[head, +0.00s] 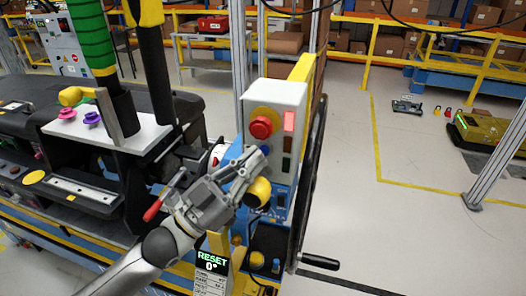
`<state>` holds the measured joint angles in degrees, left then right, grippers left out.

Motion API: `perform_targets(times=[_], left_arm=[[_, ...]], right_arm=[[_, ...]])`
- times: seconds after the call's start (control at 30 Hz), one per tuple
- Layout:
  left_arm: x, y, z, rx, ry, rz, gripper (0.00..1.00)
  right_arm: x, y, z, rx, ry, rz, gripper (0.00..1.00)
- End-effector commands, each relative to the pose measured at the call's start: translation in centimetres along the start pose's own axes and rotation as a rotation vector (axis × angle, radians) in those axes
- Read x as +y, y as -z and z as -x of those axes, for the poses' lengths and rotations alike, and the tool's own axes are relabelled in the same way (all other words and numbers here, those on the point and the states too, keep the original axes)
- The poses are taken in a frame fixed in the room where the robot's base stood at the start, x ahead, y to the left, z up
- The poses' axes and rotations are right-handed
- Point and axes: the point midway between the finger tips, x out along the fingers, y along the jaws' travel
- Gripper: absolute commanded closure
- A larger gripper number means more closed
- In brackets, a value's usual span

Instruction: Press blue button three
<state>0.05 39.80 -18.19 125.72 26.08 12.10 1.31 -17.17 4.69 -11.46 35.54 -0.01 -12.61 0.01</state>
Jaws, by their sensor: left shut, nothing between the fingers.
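A light grey control box (290,95) stands upright at the centre of the head view, with a large red button (261,127) on a yellow ring. A small blue button (265,149) shows just below the red one, partly hidden by my gripper. I cannot read any number on it. My left gripper (260,163) is shut and empty, its fingertips in front of the lower part of the box. I cannot tell whether they touch it. A yellow knob (258,191) is beside the fingers. My right gripper is not in view.
A RESET display (212,262) stands below. A black crank handle (320,261) sticks out right.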

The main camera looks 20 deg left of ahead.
Motion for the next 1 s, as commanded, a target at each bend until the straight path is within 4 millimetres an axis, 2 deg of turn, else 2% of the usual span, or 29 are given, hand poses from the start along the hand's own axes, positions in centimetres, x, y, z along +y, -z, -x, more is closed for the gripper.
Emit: perform_targets(times=[1.0], left_arm=[[-0.63, -0.62, -0.89, 0.000, 0.000, 0.000, 1.00]], right_arm=[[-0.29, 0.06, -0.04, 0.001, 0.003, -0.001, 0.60]])
